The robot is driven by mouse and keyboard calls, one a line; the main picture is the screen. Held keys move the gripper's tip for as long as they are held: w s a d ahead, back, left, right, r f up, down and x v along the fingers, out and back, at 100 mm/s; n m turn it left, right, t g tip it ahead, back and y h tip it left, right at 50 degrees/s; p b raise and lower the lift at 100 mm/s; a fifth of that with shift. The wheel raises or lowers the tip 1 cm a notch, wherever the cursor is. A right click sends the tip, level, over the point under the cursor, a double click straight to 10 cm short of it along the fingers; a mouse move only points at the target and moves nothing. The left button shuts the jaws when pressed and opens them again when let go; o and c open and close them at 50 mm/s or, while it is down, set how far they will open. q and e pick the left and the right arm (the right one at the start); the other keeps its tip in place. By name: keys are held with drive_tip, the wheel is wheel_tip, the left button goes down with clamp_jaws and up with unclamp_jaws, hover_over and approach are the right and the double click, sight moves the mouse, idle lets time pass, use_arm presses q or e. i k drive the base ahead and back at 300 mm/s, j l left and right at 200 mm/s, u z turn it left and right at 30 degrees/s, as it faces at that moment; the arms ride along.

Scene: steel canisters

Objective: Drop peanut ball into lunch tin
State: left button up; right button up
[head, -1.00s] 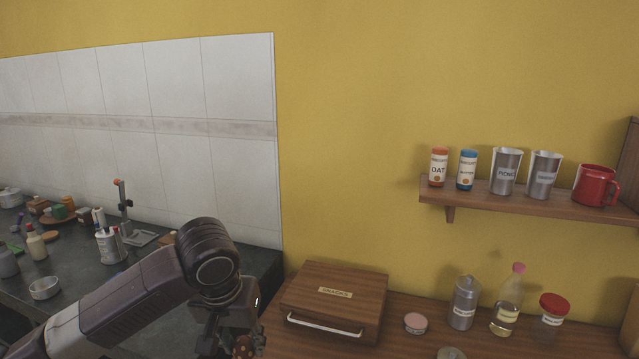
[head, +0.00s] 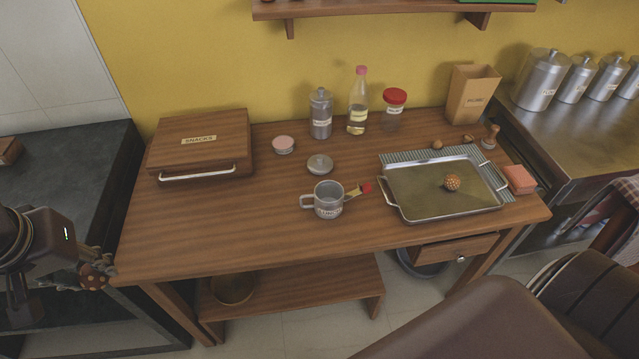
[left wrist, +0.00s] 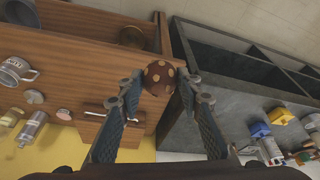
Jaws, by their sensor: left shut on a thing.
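My left gripper (head: 97,272) is at the left edge of the head view, beside the left front corner of the wooden table. It is shut on a dark brown ball with tan spots (left wrist: 158,78), which also shows in the head view (head: 92,279). The grey metal lunch tin (head: 328,201), a mug-like cup with a handle and a label, stands upright on the table, to the right of the gripper and apart from it. It also shows in the left wrist view (left wrist: 14,72). My right gripper is not in view.
A metal tray (head: 420,205) holds another, lighter spotted ball (head: 452,182). A round lid (head: 320,164) lies behind the tin, and a small brush with a red end (head: 365,188) beside it. A snacks box (head: 200,142) stands at left. The table's front left is clear.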

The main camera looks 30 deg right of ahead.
sight(330, 213)
drive_tip(key=j+z, duration=0.1)
drive_tip(key=z, duration=0.3)
drive_tip(key=j+z, duration=0.15)
drive_tip(key=z, duration=0.3)
drive_tip(key=i+j+z, duration=0.1)
drive_tip(key=z, duration=0.3)
